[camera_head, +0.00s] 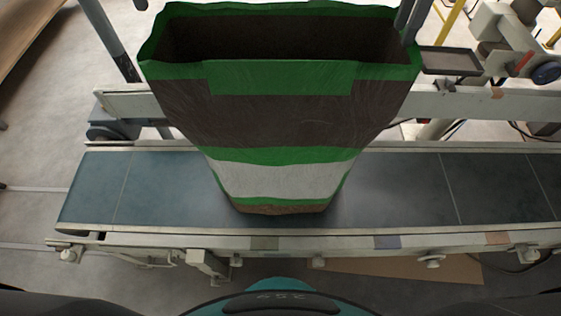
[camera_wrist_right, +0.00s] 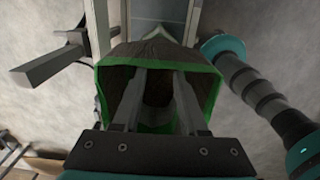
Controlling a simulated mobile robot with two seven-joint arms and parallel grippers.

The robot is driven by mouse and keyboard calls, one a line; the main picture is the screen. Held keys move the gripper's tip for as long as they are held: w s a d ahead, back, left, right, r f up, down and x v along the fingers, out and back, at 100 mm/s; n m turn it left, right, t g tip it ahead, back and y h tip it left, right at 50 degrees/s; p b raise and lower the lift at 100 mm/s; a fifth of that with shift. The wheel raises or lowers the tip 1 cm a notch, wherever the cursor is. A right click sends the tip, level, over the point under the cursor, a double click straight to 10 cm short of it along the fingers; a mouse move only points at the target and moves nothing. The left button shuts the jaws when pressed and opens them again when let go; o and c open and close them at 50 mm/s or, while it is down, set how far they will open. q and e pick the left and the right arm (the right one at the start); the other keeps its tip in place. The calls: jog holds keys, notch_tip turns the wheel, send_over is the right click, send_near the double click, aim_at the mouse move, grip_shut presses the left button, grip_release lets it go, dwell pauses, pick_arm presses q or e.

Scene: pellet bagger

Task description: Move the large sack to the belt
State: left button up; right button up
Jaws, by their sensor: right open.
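The large sack (camera_head: 270,115) is dark brown with green bands and a pale band near its base. It stands upright on the blue-grey belt (camera_head: 400,190), its wide green-rimmed mouth open at the top. My right gripper (camera_head: 410,24) is at the sack's upper right corner, with its fingers apart. In the right wrist view the open fingers of the right gripper (camera_wrist_right: 157,108) reach over the mouth of the sack (camera_wrist_right: 152,52). I cannot tell whether they touch the sack. My left gripper is not in view.
The belt's near rail (camera_head: 370,236) runs across the front, with fittings below it. A dark tray (camera_head: 452,61) and machine parts stand at the upper right. A dark post (camera_head: 107,38) stands at the upper left. The belt is clear on both sides of the sack.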

jog(key=shift+r, duration=2.55)
